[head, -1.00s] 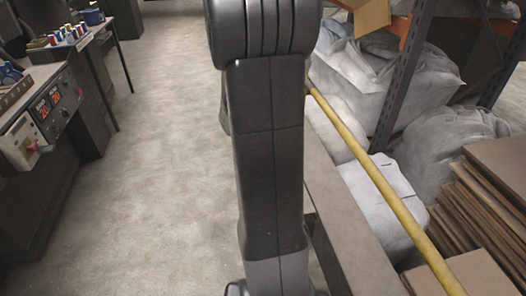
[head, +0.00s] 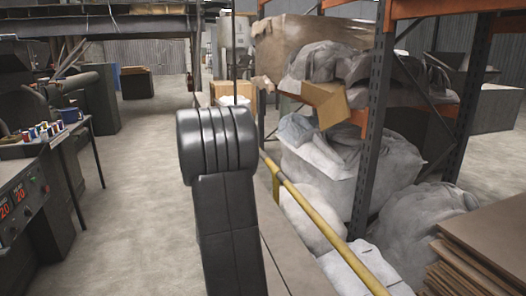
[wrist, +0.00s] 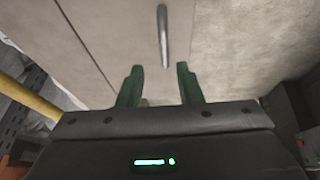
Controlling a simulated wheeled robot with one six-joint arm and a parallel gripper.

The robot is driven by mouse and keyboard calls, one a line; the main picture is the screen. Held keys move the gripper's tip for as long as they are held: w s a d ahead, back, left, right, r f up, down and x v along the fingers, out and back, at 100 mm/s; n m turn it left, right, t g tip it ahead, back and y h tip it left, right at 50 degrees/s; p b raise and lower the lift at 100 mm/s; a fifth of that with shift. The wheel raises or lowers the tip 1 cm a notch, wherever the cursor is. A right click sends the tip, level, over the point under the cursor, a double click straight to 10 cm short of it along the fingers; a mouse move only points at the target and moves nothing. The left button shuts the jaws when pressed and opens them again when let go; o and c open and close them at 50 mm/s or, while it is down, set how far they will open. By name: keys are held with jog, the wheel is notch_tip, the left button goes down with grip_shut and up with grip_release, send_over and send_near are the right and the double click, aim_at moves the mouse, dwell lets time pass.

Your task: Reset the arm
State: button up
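My gripper (wrist: 160,88) shows in the wrist view with its two green fingers spread apart. Nothing is between them. Beyond the fingertips is a pale flat panelled surface with a grey bar-shaped handle (wrist: 163,35) on it. In the head view, my dark arm (head: 225,200) stands upright in the middle of the picture. My gripper is not visible in the head view.
A yellow rail (head: 320,220) runs close along the right of my arm. Behind it are white sacks (head: 335,165) and an orange-and-grey rack (head: 370,130). Brown sheets (head: 475,255) are stacked at right. A machine bench (head: 25,195) stands at left. The floor (head: 140,200) between is clear.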

jog(key=shift+b+x, duration=0.6)
jog(key=shift+x, duration=2.45)
jog(key=shift+r, duration=0.1)
